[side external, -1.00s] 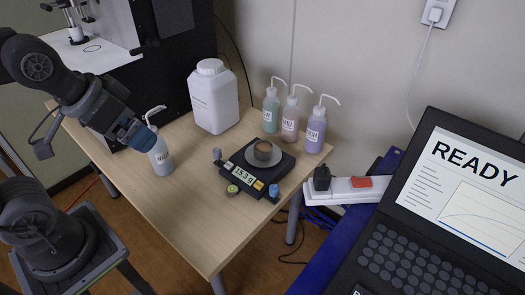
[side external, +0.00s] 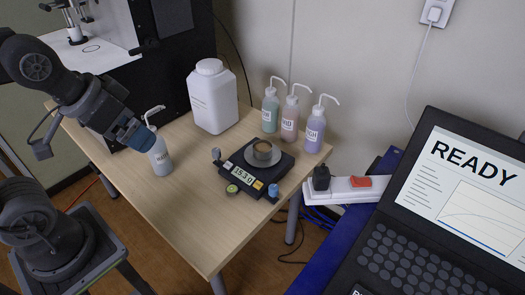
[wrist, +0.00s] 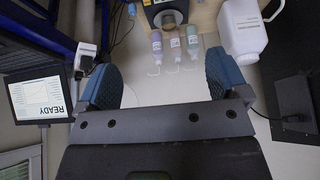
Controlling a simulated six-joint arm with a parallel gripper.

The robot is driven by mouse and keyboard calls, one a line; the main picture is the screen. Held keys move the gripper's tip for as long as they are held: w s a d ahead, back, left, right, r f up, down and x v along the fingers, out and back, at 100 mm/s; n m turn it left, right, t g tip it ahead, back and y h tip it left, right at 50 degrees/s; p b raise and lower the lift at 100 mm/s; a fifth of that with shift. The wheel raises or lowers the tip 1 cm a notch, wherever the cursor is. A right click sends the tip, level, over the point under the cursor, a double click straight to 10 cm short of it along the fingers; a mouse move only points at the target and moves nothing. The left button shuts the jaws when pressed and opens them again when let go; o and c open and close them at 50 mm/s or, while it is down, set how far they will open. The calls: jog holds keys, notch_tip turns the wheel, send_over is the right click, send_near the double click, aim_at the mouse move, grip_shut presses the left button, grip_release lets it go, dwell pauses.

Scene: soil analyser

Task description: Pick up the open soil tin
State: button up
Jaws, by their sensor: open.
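The open soil tin (side external: 263,149) is a small round metal tin with brown soil inside. It sits upright on the round pan of the black balance (side external: 236,174), whose display reads about 153.0. The tin also shows at the top of the wrist view (wrist: 170,18), on the balance. My gripper (side external: 143,138) is at the left in the side view, by the wash bottle on the table's left part, well apart from the tin. In the wrist view my gripper (wrist: 165,85) has its two blue fingers wide apart with nothing between them.
A wash bottle (side external: 160,157) stands close to my gripper. A large white jug (side external: 213,98) and several wash bottles (side external: 290,118) stand behind the balance. A power strip (side external: 345,189) and a laptop (side external: 440,215) are at the right. The table front (side external: 205,225) is clear.

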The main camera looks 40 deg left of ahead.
jog(key=n+g+y, duration=0.2)
jog(key=n, duration=0.3)
send_over(264, 151)
jog(key=s, duration=0.3)
jog(key=f, duration=2.4)
jog(key=shift+d+f, duration=0.15)
jog(key=shift+d, duration=0.25)
jog(key=shift+t, duration=0.3)
jog(key=shift+d+x, duration=0.1)
jog(key=shift+x, duration=1.35)
jog(key=shift+d+x, duration=0.15)
jog(key=shift+x, duration=1.35)
jog(key=c, duration=1.1)
